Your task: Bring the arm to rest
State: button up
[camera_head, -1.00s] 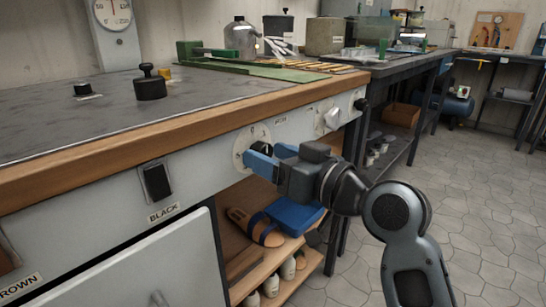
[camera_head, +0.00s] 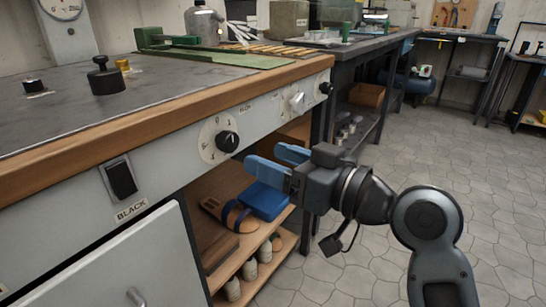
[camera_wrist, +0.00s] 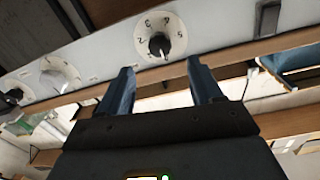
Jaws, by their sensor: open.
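My gripper (camera_head: 268,160) is open and empty, with two blue fingers. In the head view it hangs in front of the bench's front panel, to the lower right of a black knob (camera_head: 227,141) on a white numbered dial. There is a gap between the fingers and the knob. In the wrist view the fingers of my gripper (camera_wrist: 163,83) stand apart, and the knob (camera_wrist: 160,45) shows beyond them. My arm reaches in from the lower right.
The bench's wooden edge (camera_head: 150,122) runs above the panel. A black switch (camera_head: 121,178) and a white knob (camera_head: 297,102) are on the panel. Below, a shelf holds a sandal (camera_head: 228,214) and a blue box (camera_head: 264,200). Tiled floor (camera_head: 440,150) at right is clear.

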jog(key=s+d+f+m+t+h, duration=0.2)
jog(key=s+d+f+m+h, duration=0.25)
jog(key=f, duration=0.35)
jog(key=s+d+f+m+t+h, duration=0.1)
jog(key=s+d+f+m+h, duration=0.25)
jog(key=s+f, duration=0.35)
jog(key=s+d+f+m+h, duration=0.1)
jog(key=s+d+f+h, duration=0.15)
jog(key=s+d, duration=0.45)
jog(key=s+d+f+m+h, duration=0.15)
jog(key=s+f, duration=0.25)
jog(key=s, duration=0.8)
jog(key=s+d+r+n+h, duration=0.2)
jog(key=s+r, duration=0.3)
jog(key=s, duration=0.5)
notch_tip(320, 180, up, 24)
jog(key=p, duration=2.4)
jog(key=shift+s+r+p, duration=0.15)
jog(key=shift+r+p, duration=0.05)
jog(key=shift+p, duration=0.2)
